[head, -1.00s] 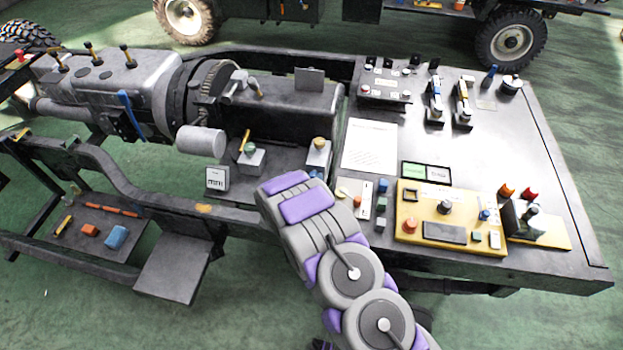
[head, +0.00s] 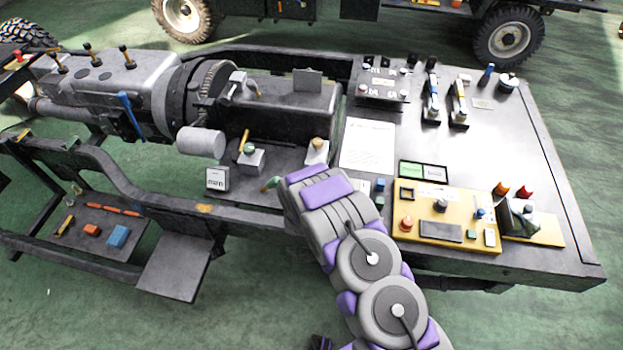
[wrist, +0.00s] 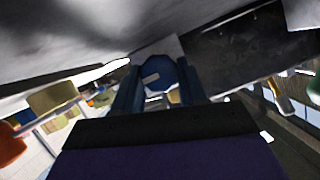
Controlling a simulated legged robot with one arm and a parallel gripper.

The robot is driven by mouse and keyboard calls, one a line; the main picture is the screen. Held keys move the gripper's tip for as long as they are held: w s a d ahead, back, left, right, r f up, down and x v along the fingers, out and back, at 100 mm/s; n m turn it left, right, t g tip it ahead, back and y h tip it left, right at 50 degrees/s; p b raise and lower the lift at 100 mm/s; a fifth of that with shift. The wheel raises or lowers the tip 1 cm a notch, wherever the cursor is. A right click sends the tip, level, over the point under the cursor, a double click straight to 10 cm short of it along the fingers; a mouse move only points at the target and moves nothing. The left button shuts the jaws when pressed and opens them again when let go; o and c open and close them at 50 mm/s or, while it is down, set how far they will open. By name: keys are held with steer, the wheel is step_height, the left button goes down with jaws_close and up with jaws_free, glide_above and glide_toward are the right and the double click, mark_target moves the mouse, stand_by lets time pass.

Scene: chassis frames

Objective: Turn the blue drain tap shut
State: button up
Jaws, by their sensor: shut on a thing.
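The blue tap (wrist: 160,72) shows in the wrist view as a round blue knob with a pale bar on its face. It sits between the two dark fingers of my gripper (wrist: 158,90), which is shut on it. In the head view my arm hides the tap and the fingers. There the end of my arm reaches the front edge of the chassis, left of the yellow panel. How far the tap is turned I cannot tell.
A small green-ended part (head: 271,184) shows just left of my arm. The yellow panel (head: 465,205) with several controls is close on the right. The front floor is clear.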

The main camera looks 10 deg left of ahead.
steer(key=shift+f, duration=0.1)
stand_by(0.3)
steer(key=o, duration=0.8)
steer(key=shift+a, duration=0.1)
steer(key=p+v, duration=0.2)
steer(key=v, duration=1.5)
steer(key=shift+s+p, duration=0.25)
steer(key=shift+p, duration=0.15)
steer(key=shift+w, duration=0.1)
